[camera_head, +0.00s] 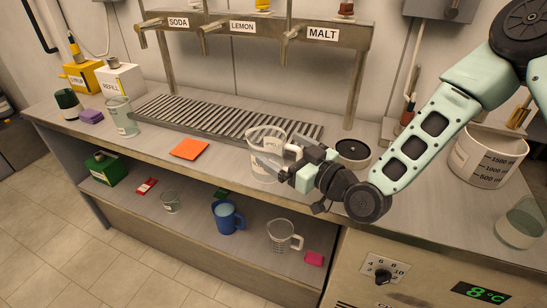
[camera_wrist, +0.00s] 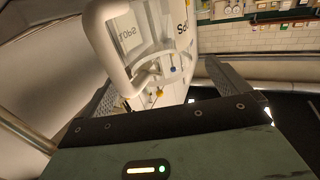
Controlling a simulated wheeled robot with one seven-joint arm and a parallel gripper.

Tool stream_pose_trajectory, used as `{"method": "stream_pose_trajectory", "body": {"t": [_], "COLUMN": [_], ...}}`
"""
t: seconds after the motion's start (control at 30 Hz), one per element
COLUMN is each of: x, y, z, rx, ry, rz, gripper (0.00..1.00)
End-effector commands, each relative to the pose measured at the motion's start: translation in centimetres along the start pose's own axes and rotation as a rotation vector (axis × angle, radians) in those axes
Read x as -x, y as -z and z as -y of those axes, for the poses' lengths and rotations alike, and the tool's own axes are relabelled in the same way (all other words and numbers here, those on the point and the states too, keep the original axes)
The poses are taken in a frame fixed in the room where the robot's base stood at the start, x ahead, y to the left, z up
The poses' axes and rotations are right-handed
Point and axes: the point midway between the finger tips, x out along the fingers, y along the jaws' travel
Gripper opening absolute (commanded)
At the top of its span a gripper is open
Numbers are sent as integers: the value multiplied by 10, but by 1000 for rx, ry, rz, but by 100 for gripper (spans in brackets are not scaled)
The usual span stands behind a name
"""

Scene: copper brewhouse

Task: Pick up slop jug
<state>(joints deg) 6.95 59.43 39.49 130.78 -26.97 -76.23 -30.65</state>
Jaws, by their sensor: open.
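The slop jug (camera_head: 264,140) is a clear, labelled jug standing on the counter in front of the drip grate. Part of its lower right side is hidden by my gripper (camera_head: 283,168), which is close beside it. In the wrist view, the jug's pale loop handle (camera_wrist: 105,52) is large and near, with the clear body and lettering (camera_wrist: 140,32) beyond it. My gripper (camera_wrist: 165,95) shows there with its two fingers apart. The handle's lower part reaches toward the gap between them. I cannot tell whether a finger touches it.
The tap rail (camera_head: 250,30) and drip grate (camera_head: 220,115) are behind. An orange card (camera_head: 189,149) and a glass pitcher (camera_head: 122,117) are to the left, a round dark-topped container (camera_head: 353,150) and a measuring bucket (camera_head: 490,157) to the right. A lower shelf holds a blue mug (camera_head: 227,218).

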Motion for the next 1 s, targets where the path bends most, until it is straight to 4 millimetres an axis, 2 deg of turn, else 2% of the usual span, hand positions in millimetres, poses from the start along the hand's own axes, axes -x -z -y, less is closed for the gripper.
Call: {"method": "stream_pose_trajectory", "body": {"t": [0.1,0.2,0.47,0.57,0.6,0.7,1.0], "x": [-18,-27,-30,-29,-29,-29,-29], "y": [0,0,-1,-1,-1,-1,2], "z": [0,0,0,0,0,0,0], "rx": [0,1,0,0,0,1,1], "ry": [0,-1,0,0,0,0,0], "rz": [0,0,1,1,1,0,-1], "gripper": [100,100,100,75,64,41,41]}}
